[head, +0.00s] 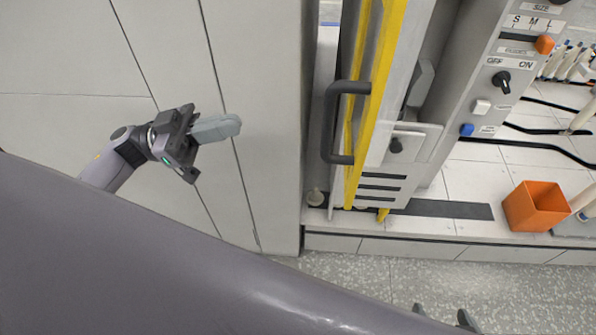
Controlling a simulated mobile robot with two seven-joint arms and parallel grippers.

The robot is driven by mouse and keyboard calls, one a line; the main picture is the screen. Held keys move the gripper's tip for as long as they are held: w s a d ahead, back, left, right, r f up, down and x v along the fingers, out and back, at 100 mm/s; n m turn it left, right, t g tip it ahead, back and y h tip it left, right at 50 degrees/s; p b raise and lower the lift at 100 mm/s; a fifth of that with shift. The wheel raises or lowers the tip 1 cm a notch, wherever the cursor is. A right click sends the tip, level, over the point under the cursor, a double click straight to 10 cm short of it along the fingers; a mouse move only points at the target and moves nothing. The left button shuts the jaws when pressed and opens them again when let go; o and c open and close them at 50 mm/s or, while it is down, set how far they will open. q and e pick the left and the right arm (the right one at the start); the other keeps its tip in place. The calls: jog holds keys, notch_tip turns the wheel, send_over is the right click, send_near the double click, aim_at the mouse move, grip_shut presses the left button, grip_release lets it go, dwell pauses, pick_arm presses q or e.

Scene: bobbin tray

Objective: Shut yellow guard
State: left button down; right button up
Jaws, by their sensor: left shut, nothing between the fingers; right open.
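The yellow guard (387,45) is a tall yellow-edged frame at the upper middle of the head view, on the grey machine. I see it steeply from above and cannot tell how far it stands from shut. Its dark grey bar handle (330,122) sticks out to the left. My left gripper (232,126) is shut and empty, left of the handle and clearly apart from it, with its fingers pointing right. My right gripper (443,317) shows only its two dark fingertips at the bottom edge, apart and with nothing seen between them, well below the guard.
A control panel (498,105) with a black knob, an orange button and a blue button stands right of the guard. An orange bin (536,206) sits on the white tiled surface at right. Pale cabinet panels (255,60) lie behind my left gripper. Speckled floor is below.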

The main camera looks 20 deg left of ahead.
pick_arm(q)
jog(key=d+m+g+b, duration=0.1)
jog(key=d+g, duration=0.3)
jog(key=d, duration=0.8)
jog(key=shift+s+d+r+m+g+y, duration=0.3)
jog(key=shift+s+d+r+m, duration=0.05)
jog(key=shift+s+r+m, duration=0.05)
